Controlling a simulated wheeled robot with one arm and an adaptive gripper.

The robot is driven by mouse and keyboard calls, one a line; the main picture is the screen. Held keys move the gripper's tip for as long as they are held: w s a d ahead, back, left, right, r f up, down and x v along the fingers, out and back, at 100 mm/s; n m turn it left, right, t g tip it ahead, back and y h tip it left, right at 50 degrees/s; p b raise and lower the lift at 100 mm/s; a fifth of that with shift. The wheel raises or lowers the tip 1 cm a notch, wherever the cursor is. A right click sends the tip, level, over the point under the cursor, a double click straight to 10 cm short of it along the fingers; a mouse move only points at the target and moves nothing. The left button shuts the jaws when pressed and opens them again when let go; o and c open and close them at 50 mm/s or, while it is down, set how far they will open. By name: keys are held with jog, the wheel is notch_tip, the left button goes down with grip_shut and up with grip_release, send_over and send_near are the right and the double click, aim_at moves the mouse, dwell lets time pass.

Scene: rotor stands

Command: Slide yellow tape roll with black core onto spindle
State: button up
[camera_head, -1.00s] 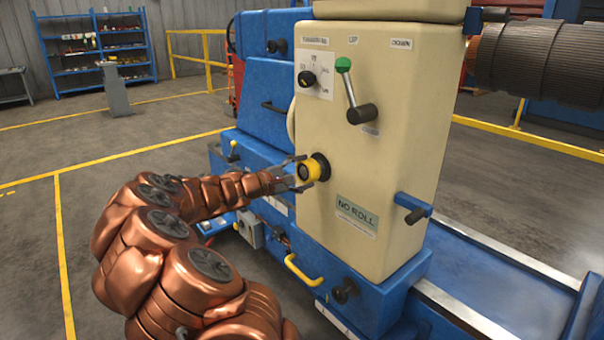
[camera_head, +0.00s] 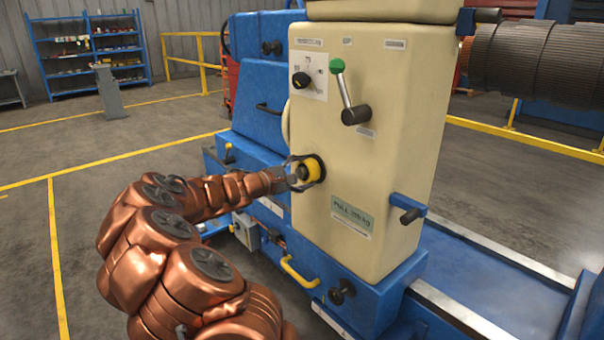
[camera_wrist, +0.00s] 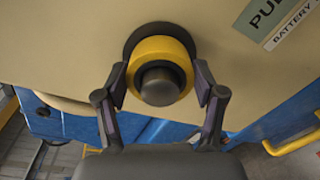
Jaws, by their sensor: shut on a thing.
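The yellow tape roll (camera_head: 313,168) with its black core sits against the front of the cream housing. It also shows in the wrist view (camera_wrist: 161,45), where its yellow ring surrounds a dark core. A grey round spindle end (camera_wrist: 160,86) stands out through its middle, so the roll is around the spindle. A dark round flange (camera_wrist: 131,45) shows behind the roll, against the panel. My gripper (camera_wrist: 163,88) has one finger on each side of the roll and is shut on it. In the head view my gripper (camera_head: 296,174) reaches the roll from the left.
The cream housing (camera_head: 385,165) carries a green-knobbed lever (camera_head: 344,92) and a dial (camera_head: 301,80) above the roll. A yellow handle (camera_head: 300,273) and a black knob (camera_head: 342,291) lie below. Open floor (camera_head: 110,240) is at the left.

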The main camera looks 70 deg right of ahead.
jog(key=o, duration=1.2)
jog(key=shift+c, duration=0.2)
jog(key=shift+o, duration=0.2)
jog(key=shift+a, duration=0.1)
jog(key=v, duration=0.8)
jog(key=shift+w+a, duration=0.3)
jog(key=shift+a, duration=0.05)
dwell(0.6)
dwell(0.4)
